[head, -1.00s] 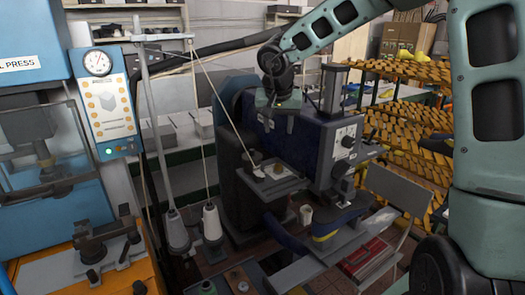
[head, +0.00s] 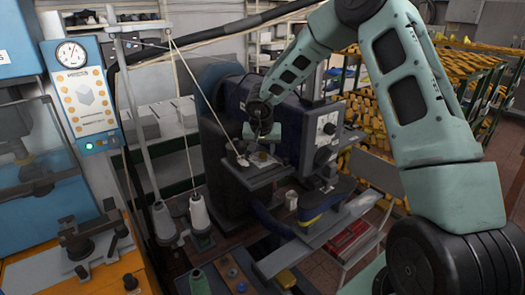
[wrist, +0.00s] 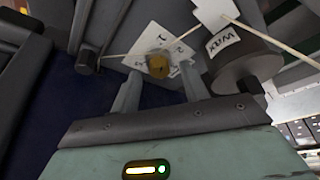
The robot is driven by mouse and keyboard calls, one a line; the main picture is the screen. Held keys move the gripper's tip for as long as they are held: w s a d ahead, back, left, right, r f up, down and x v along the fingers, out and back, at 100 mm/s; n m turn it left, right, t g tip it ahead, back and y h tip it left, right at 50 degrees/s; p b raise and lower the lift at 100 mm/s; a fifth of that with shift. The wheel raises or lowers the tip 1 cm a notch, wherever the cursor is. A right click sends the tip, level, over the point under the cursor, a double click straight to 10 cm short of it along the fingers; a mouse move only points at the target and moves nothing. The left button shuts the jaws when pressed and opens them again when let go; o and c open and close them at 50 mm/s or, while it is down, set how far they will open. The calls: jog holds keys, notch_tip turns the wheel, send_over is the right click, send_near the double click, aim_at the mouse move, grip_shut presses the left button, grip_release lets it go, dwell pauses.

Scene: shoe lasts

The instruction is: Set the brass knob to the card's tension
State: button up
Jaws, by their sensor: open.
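In the head view the knob (head: 262,157) is a small brownish shape on the machine's shelf, just below my gripper (head: 262,138). My gripper (wrist: 160,85) is open, with nothing between its fingers; I see no contact with the knob. The knob's setting is too small to read. A white card-like piece (wrist: 215,12) shows at the top of the wrist view; I cannot read any value on it.
A dark cylinder labelled WAX (wrist: 243,62) stands close right of the knob. A pale thread (wrist: 268,38) crosses above it. In the head view, thread cones (head: 199,214) stand left of the machine, and a blue press (head: 25,130) stands at far left.

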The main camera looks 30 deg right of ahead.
jog(key=shift+w+d+f, duration=0.15)
jog(key=shift+d+f, duration=0.05)
jog(key=shift+f, duration=0.4)
grip_shut()
